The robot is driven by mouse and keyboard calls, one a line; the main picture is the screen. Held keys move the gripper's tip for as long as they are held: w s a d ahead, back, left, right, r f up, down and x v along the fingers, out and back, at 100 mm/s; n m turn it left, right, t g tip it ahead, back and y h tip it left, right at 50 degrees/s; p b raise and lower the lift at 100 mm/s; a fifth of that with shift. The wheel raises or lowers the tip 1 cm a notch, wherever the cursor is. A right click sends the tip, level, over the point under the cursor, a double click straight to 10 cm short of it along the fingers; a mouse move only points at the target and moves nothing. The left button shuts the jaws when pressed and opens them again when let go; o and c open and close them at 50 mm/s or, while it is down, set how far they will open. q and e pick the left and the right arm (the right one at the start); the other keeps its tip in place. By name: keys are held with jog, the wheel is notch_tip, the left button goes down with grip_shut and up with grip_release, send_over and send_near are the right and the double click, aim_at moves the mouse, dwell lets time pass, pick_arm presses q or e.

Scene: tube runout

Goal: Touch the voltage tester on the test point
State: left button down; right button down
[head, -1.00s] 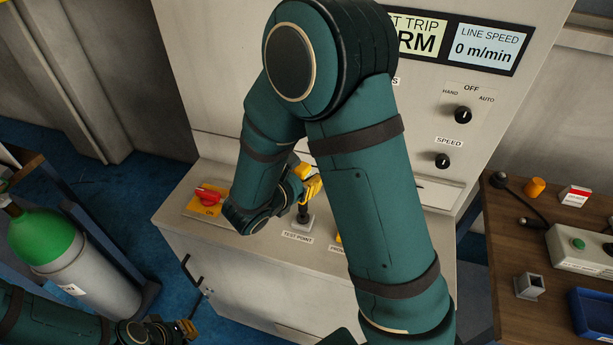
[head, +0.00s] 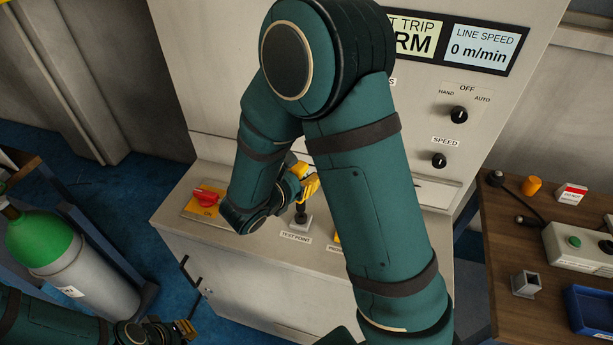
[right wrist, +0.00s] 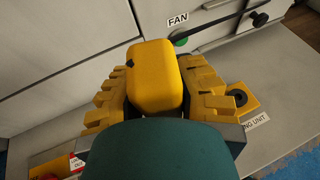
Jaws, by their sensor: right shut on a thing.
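The voltage tester (right wrist: 153,75) is a yellow rounded box. In the right wrist view my right gripper (right wrist: 155,95) is shut on it, with a yellow finger on each side. In the head view my right gripper (head: 308,186) is just above the test point (head: 301,218), a black post on a pale base behind the "TEST POINT" label. My arm partly hides the gripper and tester there, and I cannot tell whether the tester touches the post. My left gripper (head: 184,330) is low at the left, away from the cabinet; its opening is unclear.
A red switch on a yellow plate (head: 205,200) sits left of the test point on the cabinet ledge (head: 185,232). A green-topped gas cylinder (head: 45,240) stands at the left. A wooden table (head: 500,250) at the right holds a control box (head: 580,250) and blue tray.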

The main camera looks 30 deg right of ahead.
aim_at(303, 162)
jog(key=shift+r+p, duration=1.75)
jog(key=shift+r, duration=0.7)
